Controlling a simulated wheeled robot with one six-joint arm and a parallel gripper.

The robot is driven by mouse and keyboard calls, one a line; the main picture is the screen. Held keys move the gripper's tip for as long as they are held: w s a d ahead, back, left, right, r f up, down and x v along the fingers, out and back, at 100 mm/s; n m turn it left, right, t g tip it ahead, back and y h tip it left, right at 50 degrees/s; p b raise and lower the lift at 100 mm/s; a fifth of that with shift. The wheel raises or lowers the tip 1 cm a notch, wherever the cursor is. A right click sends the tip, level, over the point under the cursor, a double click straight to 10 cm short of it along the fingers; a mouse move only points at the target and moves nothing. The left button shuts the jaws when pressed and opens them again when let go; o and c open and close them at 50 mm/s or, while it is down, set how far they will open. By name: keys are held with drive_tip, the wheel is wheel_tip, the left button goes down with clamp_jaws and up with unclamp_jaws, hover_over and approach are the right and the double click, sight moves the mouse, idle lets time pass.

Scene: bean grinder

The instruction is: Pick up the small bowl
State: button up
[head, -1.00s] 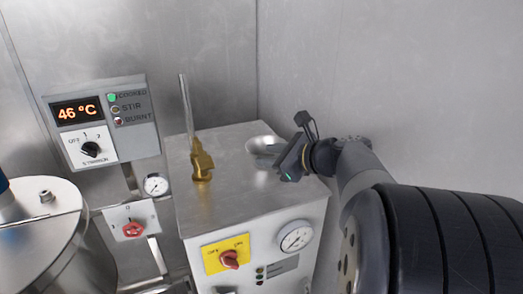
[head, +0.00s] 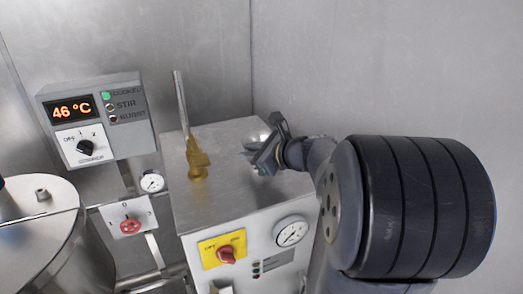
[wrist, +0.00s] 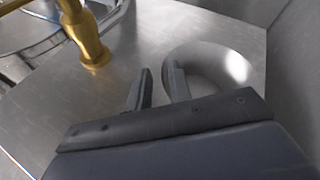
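The small bowl (wrist: 215,62) is shiny metal and sits on the flat metal top of the machine cabinet. In the head view the bowl (head: 264,136) is mostly hidden behind my gripper (head: 260,164). In the wrist view my gripper (wrist: 158,74) is open, with a gap between its two fingers. The right finger overlaps the bowl's near left part, and the left finger is outside it on the left. The bowl's left rim appears between the fingers. I cannot tell whether either finger touches it.
A brass valve with an upright pipe (head: 196,158) stands on the cabinet top (head: 225,185), left of my gripper. It also shows in the wrist view (wrist: 93,48). Steel walls close off the back and right. A steel vessel (head: 35,225) stands at left.

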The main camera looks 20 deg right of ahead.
clamp_jaws()
drive_tip(key=shift+r, duration=0.2)
